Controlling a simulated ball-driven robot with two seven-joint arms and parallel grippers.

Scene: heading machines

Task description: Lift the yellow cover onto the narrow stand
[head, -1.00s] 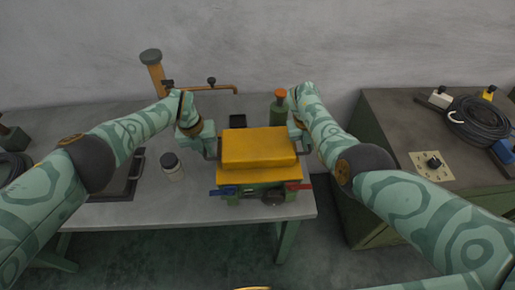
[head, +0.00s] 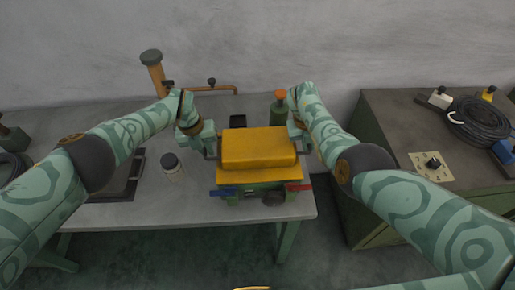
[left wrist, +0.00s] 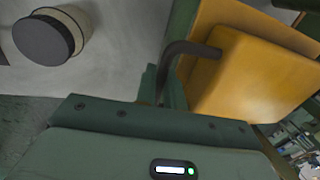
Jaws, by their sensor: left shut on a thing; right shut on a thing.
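The yellow cover (head: 258,147) is a boxy block with dark side handles, right of the table's middle in the head view. It is over a green machine (head: 258,197) with a yellow top plate; I cannot tell whether they touch. My left gripper (head: 208,146) is shut on the cover's left handle. In the left wrist view that dark bent handle (left wrist: 183,50) joins the yellow cover (left wrist: 258,80). My right gripper (head: 299,138) is shut at the cover's right side, its fingers partly hidden. I cannot pick out the narrow stand for certain.
A dark-lidded jar (head: 171,168) stands left of the cover. A dark plate (head: 112,190) lies at the table's left. An orange-topped green bottle (head: 279,105) stands behind the cover, beside my right arm. A cabinet (head: 392,115) is at right.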

